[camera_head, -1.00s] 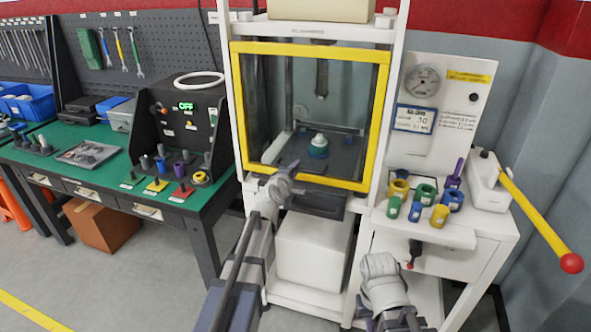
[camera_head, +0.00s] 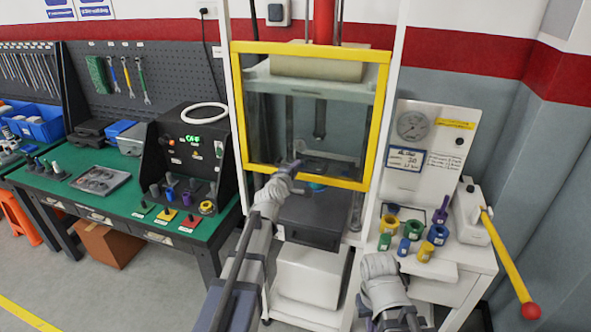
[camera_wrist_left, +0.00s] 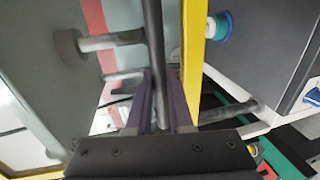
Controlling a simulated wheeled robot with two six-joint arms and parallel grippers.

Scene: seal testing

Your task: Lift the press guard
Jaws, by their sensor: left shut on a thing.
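The press guard is a clear panel in a yellow frame (camera_head: 310,48) at the front of the white press. A grey bar handle (camera_head: 332,157) crosses its lower part. My left gripper (camera_head: 294,166) is at the left end of this handle. In the left wrist view the gripper (camera_wrist_left: 161,95) has its fingers shut around the dark handle bar (camera_wrist_left: 155,35), beside the yellow frame (camera_wrist_left: 193,50). My right wrist is low in front of the press; its fingers are hidden.
A green bench (camera_head: 35,180) with a black control box (camera_head: 190,150) stands left. At right, several coloured rings and cylinders (camera_head: 411,252) stand on the white side table, beside a yellow lever (camera_head: 508,262) with a red knob. A dark block (camera_head: 312,222) sits below the guard.

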